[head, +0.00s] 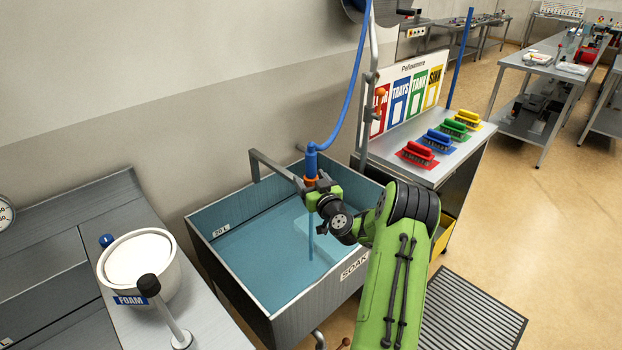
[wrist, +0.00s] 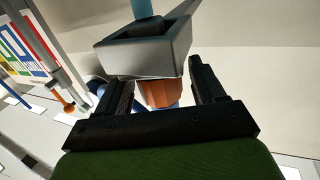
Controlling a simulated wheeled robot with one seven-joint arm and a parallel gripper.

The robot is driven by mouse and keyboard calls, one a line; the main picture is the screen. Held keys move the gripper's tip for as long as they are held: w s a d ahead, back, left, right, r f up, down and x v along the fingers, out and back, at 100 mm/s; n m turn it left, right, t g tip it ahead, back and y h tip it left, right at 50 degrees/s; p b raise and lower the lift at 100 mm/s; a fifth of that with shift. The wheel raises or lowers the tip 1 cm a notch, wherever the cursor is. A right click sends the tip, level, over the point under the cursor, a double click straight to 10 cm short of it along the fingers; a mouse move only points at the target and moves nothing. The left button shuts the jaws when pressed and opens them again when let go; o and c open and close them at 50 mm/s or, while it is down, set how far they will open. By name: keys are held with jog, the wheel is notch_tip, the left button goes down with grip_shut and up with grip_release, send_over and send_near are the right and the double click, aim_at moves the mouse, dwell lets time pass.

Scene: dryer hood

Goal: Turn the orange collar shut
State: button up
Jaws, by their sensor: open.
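The orange collar (head: 310,181) sits at the lower end of the blue hose fitting (head: 311,160), over the soak tank, in the head view. In the wrist view the faceted orange collar (wrist: 160,94) lies between the two black fingers of my gripper (wrist: 160,86). The fingers stand apart, with a visible gap on each side of the collar. A grey bracket (wrist: 145,50) covers part of the collar there. My green gripper (head: 322,190) partly hides the collar in the head view. The collar's turn position cannot be told.
A grey bracket arm (head: 275,170) reaches the fitting. A foam tub (head: 150,285) stands left; coloured brushes (head: 437,139) lie on the right bench.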

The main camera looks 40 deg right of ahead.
jog(key=shift+c, duration=0.3)
jog(key=c, duration=0.9)
